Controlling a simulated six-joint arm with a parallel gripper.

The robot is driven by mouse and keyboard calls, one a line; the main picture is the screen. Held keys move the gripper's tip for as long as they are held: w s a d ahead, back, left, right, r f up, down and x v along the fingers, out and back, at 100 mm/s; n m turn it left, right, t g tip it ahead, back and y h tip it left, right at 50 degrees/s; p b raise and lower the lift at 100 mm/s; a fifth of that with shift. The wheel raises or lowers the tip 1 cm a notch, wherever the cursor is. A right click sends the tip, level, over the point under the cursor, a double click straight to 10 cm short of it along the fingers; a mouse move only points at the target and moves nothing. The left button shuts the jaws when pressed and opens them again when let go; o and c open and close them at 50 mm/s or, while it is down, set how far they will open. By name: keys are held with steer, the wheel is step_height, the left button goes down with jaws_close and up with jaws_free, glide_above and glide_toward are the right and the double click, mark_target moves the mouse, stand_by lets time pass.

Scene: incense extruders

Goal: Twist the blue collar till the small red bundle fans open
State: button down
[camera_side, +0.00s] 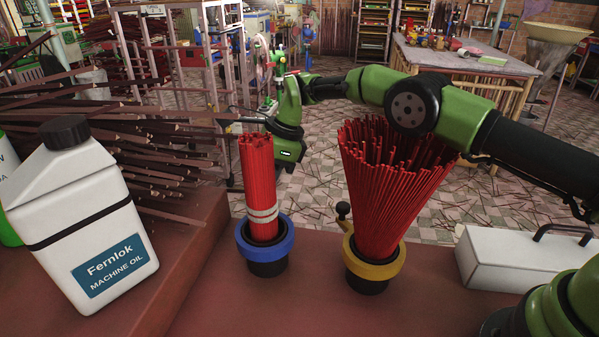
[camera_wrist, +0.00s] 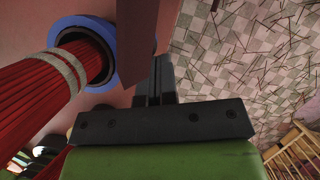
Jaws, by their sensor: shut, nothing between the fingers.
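The small red bundle (camera_side: 257,175) stands upright and tight, a pale double band (camera_side: 262,214) around its lower part. Its foot sits in the blue collar (camera_side: 247,252) on a black base. In the wrist view the blue collar (camera_wrist: 64,27) is at upper left, and the bundle (camera_wrist: 32,92) slants from it to the lower left. My gripper (camera_wrist: 160,62) is shut and empty, to the right of the bundle and apart from the collar. In the side view my arm's end is behind and right of the bundle; its fingertips are hard to make out.
A large fanned red bundle (camera_side: 384,190) stands in a yellow collar (camera_side: 392,266) with a black-knobbed lever (camera_side: 344,212). A white machine oil jug (camera_side: 85,215) is at left, a white box (camera_side: 500,262) at right. Dark sticks are piled behind the jug. The bench front is clear.

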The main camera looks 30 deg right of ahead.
steer(key=d+r, duration=0.8)
steer(key=r, duration=0.1)
steer(key=s+d+f+m+t+y, duration=0.2)
steer(key=s+f+t+y, duration=0.15)
steer(key=s, duration=0.45)
steer(key=w+a+f, duration=0.6)
steer(key=a, duration=0.3)
steer(key=shift+a+f, duration=0.25)
steer(key=shift+a, duration=0.1)
steer(key=shift+y, duration=0.25)
